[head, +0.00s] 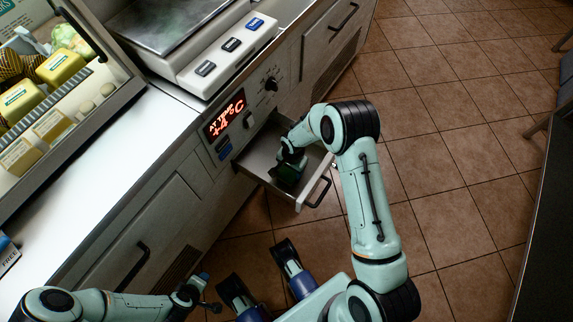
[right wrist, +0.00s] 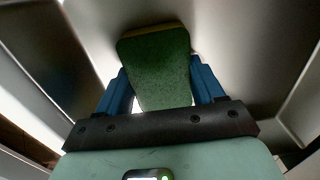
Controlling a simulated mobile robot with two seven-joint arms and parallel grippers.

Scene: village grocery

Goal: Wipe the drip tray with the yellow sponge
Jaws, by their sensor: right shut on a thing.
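The sponge (right wrist: 155,70) fills the middle of the right wrist view, with a green scouring face and a thin yellow edge at its far end. My right gripper (right wrist: 160,88) is shut on it, one blue finger on each side. In the head view the sponge (head: 286,174) shows as a dark green patch under my right gripper (head: 290,160), inside the pulled-out metal drip tray (head: 258,160). Whether the sponge touches the tray floor is hard to tell. My left gripper (head: 203,290) is low at the left, away from the tray; its fingers are unclear.
The tray's front handle (head: 318,192) faces the tiled floor. Above the tray are the counter's red display (head: 225,115) and knobs, with a scale (head: 205,60) on top. A glass case with yellow packs (head: 60,67) stands at left.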

